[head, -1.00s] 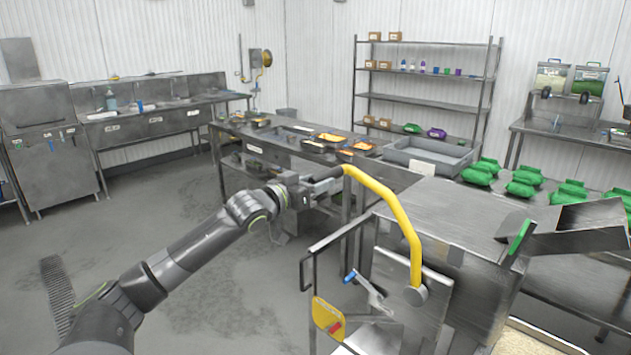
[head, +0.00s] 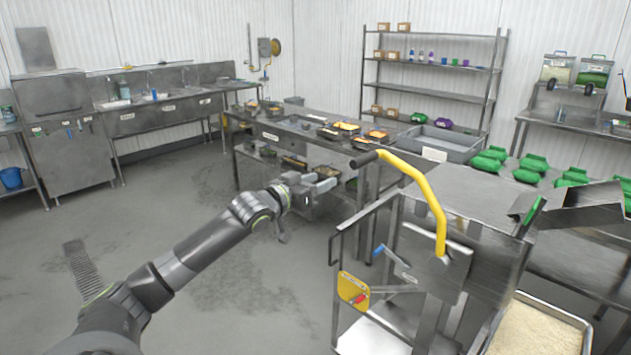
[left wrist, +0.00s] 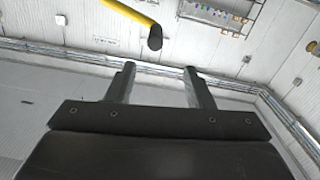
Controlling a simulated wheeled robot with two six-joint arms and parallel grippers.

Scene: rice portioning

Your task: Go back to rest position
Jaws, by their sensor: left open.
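My left gripper (head: 326,180) is open and empty in the head view, in the air left of the portioning machine. The machine's yellow lever (head: 423,190) ends in a black grip (head: 367,158), which is a short way above and right of the fingertips and apart from them. In the left wrist view, my left gripper (left wrist: 157,78) shows its two fingers spread with nothing between them. The lever's black end (left wrist: 155,38) shows beyond the fingers there. My right gripper is not in view.
The steel machine (head: 465,215) stands close on the right, with a guard rail (head: 333,265) facing my arm. A tray of rice (head: 540,330) is at its lower right. A steel table (head: 290,138) with food trays is behind. Open floor (head: 250,300) lies at left and front.

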